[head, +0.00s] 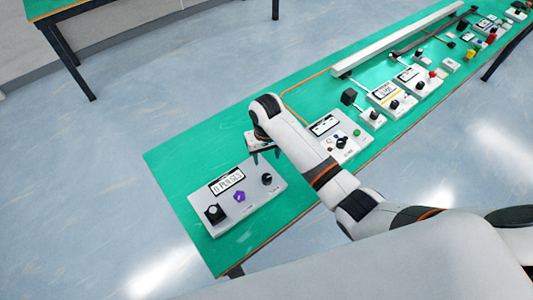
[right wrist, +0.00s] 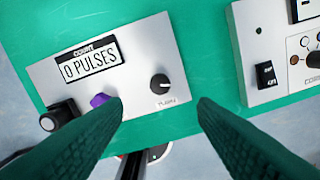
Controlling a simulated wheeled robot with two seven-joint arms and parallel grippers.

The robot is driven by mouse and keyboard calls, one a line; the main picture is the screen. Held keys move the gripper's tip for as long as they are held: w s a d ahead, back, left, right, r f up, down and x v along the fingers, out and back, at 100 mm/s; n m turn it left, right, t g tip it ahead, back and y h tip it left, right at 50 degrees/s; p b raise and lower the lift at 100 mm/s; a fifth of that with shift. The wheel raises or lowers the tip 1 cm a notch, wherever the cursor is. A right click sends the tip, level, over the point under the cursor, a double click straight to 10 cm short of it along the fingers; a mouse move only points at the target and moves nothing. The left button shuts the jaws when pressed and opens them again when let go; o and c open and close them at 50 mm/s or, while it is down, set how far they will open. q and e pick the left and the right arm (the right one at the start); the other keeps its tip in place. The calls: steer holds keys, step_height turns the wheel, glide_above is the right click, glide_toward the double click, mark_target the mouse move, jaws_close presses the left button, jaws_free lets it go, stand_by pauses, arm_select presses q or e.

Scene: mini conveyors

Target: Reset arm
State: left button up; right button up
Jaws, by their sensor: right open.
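My right arm comes in from the lower right in the head view and reaches over the green table. My right gripper (head: 262,150) is above the table, just beyond the white counter panel. In the right wrist view its two dark fingers (right wrist: 160,104) stand wide apart with nothing between them, and the counter panel lies below them. My left gripper is not in view.
The counter panel (head: 257,196) reads "0 PULSES" and has a purple button (head: 239,197) and black knobs. A second white panel (head: 350,128) stands beside my arm. Several small devices and a long pale rail (head: 400,38) fill the table's far part.

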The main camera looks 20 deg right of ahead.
stand_by(0.3)
steer(key=s+f+n+t+y, duration=0.1)
steer(key=s+f+t, duration=0.1)
steer(key=s, duration=1.1)
steer(key=s+d+r+t, duration=0.1)
steer(key=s+d+r, duration=0.25)
steer(key=s, duration=0.25)
steer(key=s+d+r, duration=0.2)
steer(key=s+r, duration=0.2)
steer(key=s, duration=0.3)
step_height(320, 180, down, 32)
steer(key=s+r+b, duration=0.1)
steer(key=s+b, duration=0.1)
steer(key=b, duration=0.2)
steer(key=s+d+f+n+g+h+b, duration=0.1)
steer(key=s+d+f+g+b, duration=0.1)
steer(key=s+f, duration=1.3)
step_height(320, 180, down, 3)
steer(key=shift+s+d+f+b, duration=0.1)
steer(key=shift+s+d+b, duration=0.35)
steer(key=shift+d, duration=0.15)
